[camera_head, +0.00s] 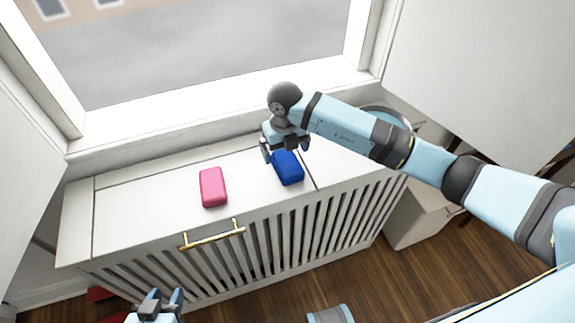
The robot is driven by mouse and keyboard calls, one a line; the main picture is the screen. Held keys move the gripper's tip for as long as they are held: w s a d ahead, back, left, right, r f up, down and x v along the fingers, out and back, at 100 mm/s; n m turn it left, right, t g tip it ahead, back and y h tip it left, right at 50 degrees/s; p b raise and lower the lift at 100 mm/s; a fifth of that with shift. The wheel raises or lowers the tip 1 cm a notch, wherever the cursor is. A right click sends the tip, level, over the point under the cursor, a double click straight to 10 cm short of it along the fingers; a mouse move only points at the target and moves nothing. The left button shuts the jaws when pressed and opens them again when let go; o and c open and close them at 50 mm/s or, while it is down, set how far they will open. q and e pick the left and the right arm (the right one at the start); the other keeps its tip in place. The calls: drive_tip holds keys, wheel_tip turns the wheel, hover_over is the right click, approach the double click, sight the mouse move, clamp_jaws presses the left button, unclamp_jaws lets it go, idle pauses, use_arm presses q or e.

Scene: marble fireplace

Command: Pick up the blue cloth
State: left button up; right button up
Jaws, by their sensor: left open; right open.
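The blue cloth (289,170) is a small, folded-looking block on the white cabinet top, right of centre. My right gripper (285,154) is open right over the cloth's far end and hides part of it. I cannot tell whether its fingers touch the cloth. My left gripper (161,300) is open and empty, low in front of the cabinet at the bottom of the view, far from the cloth.
A pink block (213,187) lies on the white cabinet (140,205), left of the cloth. A brass handle (212,236) is at the cabinet's front edge above slatted panels. A window (220,45) is behind. A round bowl-like thing (388,113) is partly behind my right arm.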

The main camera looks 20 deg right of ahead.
sight(285, 157)
wheel_tip(285, 157, down, 4)
drive_tip(key=shift+r, duration=0.1)
drive_tip(key=c, duration=1)
drive_tip(key=shift+r, duration=0.1)
wheel_tip(285, 157, up, 20)
drive_tip(key=shift+f+p, duration=0.1)
drive_tip(key=shift+p, duration=0.7)
drive_tip(key=shift+o, duration=0.4)
